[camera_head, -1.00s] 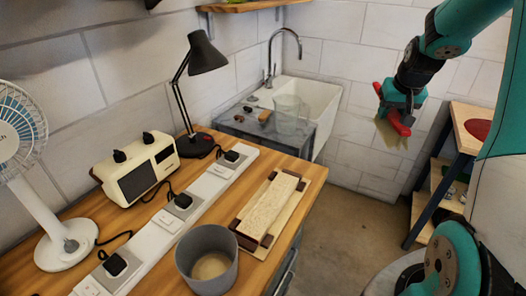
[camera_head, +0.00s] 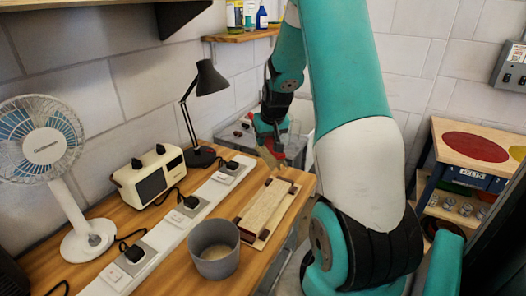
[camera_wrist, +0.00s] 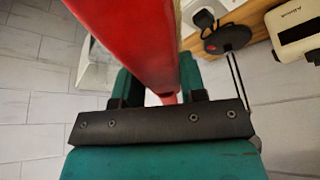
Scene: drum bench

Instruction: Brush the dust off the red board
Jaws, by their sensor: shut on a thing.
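My gripper (camera_head: 270,140) is shut on a red-handled brush (camera_head: 276,149). Its pale bristles point down near the far end of the bench, but my arm partly hides the area. In the wrist view the red handle (camera_wrist: 130,40) runs between the two fingers. A long pale wooden board (camera_head: 268,207) with dark red-brown corner pieces lies on the bench, nearer the camera than the brush. A flat red oval (camera_head: 475,147) shows on the wooden stand at right; I cannot tell which is the red board. I cannot make out dust on either.
The bench (camera_head: 262,262) also holds a grey bin (camera_head: 213,262), a white power strip (camera_head: 165,235), a cream radio (camera_head: 150,178), a black lamp (camera_head: 212,80) and a white fan (camera_head: 60,185). The wooden stand (camera_head: 440,140) at right has shelves with jars.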

